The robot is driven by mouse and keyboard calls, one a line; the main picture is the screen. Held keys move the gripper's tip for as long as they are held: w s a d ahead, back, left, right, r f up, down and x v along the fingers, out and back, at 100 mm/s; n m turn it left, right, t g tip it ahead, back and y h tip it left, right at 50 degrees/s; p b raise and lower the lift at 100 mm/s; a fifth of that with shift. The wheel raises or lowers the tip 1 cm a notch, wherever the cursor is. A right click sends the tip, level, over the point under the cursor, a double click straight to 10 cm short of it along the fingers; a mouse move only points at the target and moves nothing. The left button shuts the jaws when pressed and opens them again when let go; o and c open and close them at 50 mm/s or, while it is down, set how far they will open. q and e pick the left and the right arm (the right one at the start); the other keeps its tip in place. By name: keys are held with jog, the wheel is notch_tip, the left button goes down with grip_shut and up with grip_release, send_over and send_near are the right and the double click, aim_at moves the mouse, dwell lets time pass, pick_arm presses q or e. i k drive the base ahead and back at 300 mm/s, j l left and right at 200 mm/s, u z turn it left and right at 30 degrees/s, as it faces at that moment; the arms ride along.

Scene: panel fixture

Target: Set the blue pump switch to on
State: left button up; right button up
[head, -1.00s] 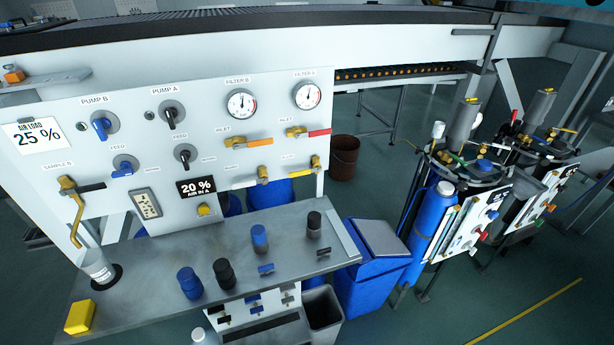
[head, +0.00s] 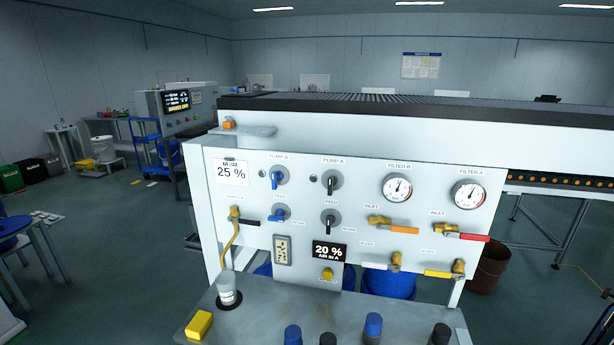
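The blue pump switch is the blue rotary knob (head: 276,179) under the label PUMP B, at the upper left of the white panel (head: 350,175). Its handle points roughly downward, with a slight tilt. A second blue knob (head: 279,215) sits below it under a feed label, its handle turned to the side. To the right is the black PUMP A knob (head: 331,184), handle near vertical. A black feed knob (head: 329,225) is below that one. Neither of my grippers shows in the head view.
The grey bench (head: 270,322) in front of the panel holds a yellow block (head: 199,325), a cup (head: 228,288) and several blue and black-capped bottles. Valve handles and two gauges (head: 397,187) stick out on the panel's right half.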

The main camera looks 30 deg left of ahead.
aim_at(275, 175)
jog(key=u, duration=1.25)
